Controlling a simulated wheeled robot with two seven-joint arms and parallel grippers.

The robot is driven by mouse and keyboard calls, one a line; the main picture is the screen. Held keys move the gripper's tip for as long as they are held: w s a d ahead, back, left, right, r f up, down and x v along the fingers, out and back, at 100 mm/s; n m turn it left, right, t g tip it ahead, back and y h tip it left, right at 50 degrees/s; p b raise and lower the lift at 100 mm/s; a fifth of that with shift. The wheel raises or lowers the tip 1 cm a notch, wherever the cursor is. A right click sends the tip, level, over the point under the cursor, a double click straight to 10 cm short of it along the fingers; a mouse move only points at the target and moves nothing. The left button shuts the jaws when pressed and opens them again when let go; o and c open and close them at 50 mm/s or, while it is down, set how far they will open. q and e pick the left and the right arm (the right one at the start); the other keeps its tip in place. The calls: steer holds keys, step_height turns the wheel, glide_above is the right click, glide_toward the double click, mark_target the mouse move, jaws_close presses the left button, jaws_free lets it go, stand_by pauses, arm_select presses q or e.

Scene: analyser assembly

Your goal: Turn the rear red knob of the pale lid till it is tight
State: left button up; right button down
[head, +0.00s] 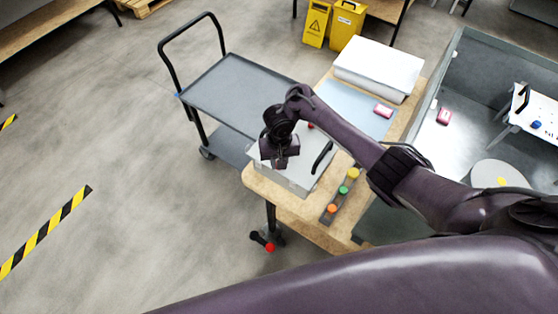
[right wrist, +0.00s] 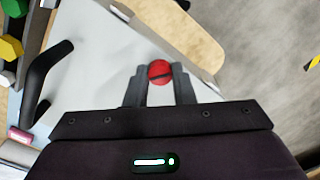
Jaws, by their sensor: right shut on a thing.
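The pale lid (head: 296,180) lies on a box at the left end of the wooden table, with a black handle (head: 322,157) on it. In the right wrist view a red knob (right wrist: 160,72) with a dark slot across its top sits near the lid's edge. My right gripper (right wrist: 160,78) is shut on this knob, one finger on each side. In the head view my right gripper (head: 280,160) is over the lid and hides the held knob. Another red knob (head: 310,126) shows on the lid's far side. My left gripper is out of view.
A strip with yellow, green and orange knobs (head: 343,190) lies right of the lid. A blue mat (head: 352,103) with a pink block (head: 383,111) and a white stack (head: 378,66) are farther back. A grey trolley (head: 232,92) stands left of the table.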

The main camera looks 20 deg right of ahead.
steer(key=m, duration=0.5)
steer(key=shift+w+r+m, duration=0.25)
steer(key=shift+r+m, duration=0.05)
steer(key=m, duration=0.5)
steer(key=shift+m, duration=0.4)
steer(key=c, duration=1.5)
jaws_free()
steer(key=o, duration=0.3)
steer(key=shift+s, duration=0.1)
steer(key=shift+s+f, duration=0.1)
